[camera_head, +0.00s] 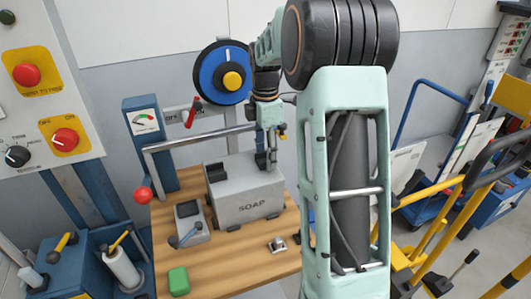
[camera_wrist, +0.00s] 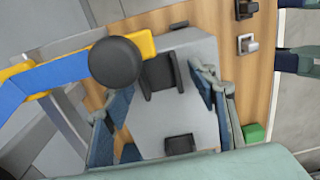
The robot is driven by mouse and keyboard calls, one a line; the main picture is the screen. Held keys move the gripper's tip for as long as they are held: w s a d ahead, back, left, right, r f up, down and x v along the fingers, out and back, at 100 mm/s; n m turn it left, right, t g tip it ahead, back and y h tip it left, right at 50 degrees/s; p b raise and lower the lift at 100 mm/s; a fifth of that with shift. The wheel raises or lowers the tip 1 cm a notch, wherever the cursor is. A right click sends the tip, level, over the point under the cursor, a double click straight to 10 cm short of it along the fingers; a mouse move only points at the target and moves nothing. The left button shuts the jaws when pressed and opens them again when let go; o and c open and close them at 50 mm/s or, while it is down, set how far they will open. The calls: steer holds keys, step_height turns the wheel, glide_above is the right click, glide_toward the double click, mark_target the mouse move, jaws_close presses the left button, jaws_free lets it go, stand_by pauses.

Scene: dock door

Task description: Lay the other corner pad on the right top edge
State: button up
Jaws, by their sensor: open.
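The grey box marked SOAP (camera_head: 248,205) stands on the wooden bench; its top fills the middle of the wrist view (camera_wrist: 150,115). One black corner pad (camera_head: 216,172) sits on its left top edge, and also shows low in the wrist view (camera_wrist: 180,145). The other black corner pad (camera_wrist: 160,78) appears to lie over the right top edge, between my fingers. My gripper (camera_head: 268,163) is at the box's right side in the head view. In the wrist view its fingers (camera_wrist: 163,108) are spread apart, with no visible grip on the pad. The head view hides this pad behind my gripper.
A grey switch box with a lever (camera_head: 190,228), a green block (camera_head: 178,281) and a small metal fitting (camera_head: 277,245) are on the bench (camera_head: 230,265). A metal rail (camera_head: 200,138) runs behind the box. A blue and yellow part with a black round end (camera_wrist: 115,62) is close by.

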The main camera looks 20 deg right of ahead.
step_height(320, 180, up, 12)
steer(key=shift+r+p, duration=0.15)
steer(key=shift+p, duration=0.2)
steer(key=shift+w, duration=0.1)
stand_by(0.4)
